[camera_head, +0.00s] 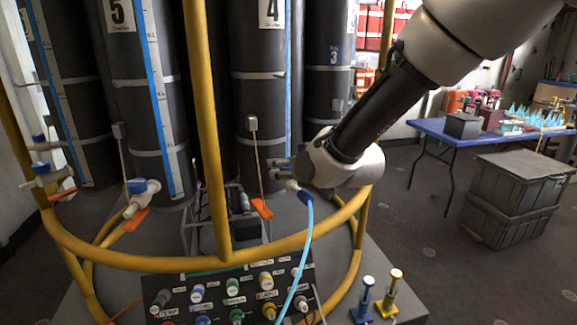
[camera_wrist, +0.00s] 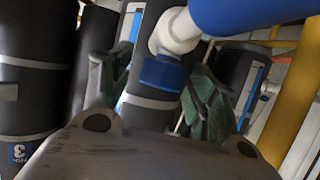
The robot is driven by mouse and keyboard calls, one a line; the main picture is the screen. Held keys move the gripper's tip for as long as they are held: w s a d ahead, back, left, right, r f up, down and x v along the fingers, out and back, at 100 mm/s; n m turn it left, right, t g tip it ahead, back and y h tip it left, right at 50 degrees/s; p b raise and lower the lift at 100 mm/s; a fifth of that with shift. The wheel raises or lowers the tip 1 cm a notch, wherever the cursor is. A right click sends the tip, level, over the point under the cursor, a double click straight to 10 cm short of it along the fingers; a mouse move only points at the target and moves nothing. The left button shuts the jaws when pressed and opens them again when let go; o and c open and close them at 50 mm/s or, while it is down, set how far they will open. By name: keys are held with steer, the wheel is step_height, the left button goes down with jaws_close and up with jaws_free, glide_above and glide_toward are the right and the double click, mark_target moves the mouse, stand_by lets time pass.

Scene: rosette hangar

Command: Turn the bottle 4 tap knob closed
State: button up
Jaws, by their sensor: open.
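Bottle 4 (camera_head: 258,105) is a tall dark cylinder with a "4" label. My gripper (camera_head: 280,168) is in front of its lower part, at a white tap with a blue part (camera_head: 305,197) and a light blue hose. In the wrist view, a white tap body (camera_wrist: 176,32) carries a blue knob (camera_wrist: 165,73). The knob lies between the two spread fingers of my gripper (camera_wrist: 160,78), with gaps visible on both sides. The gripper is open and holds nothing. My wrist hides part of the tap in the head view.
A yellow guard rail (camera_head: 150,262) curves in front of the bottles, with an upright (camera_head: 205,120) left of my gripper. A panel of coloured connectors (camera_head: 230,297) is below. Bottle 3 (camera_head: 328,75) stands behind. A blue table (camera_head: 455,135) and grey crates (camera_head: 515,190) are at right.

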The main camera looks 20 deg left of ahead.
steer(key=c, duration=1)
steer(key=shift+a, duration=0.1)
steer(key=shift+r+m+t+h, duration=0.15)
steer(key=shift+m+t+h, duration=0.25)
steer(key=shift+m+t, duration=0.2)
steer(key=shift+m+t+h, duration=0.7)
steer(key=shift+m+h, duration=0.1)
steer(key=shift+m, duration=0.1)
steer(key=o, duration=1)
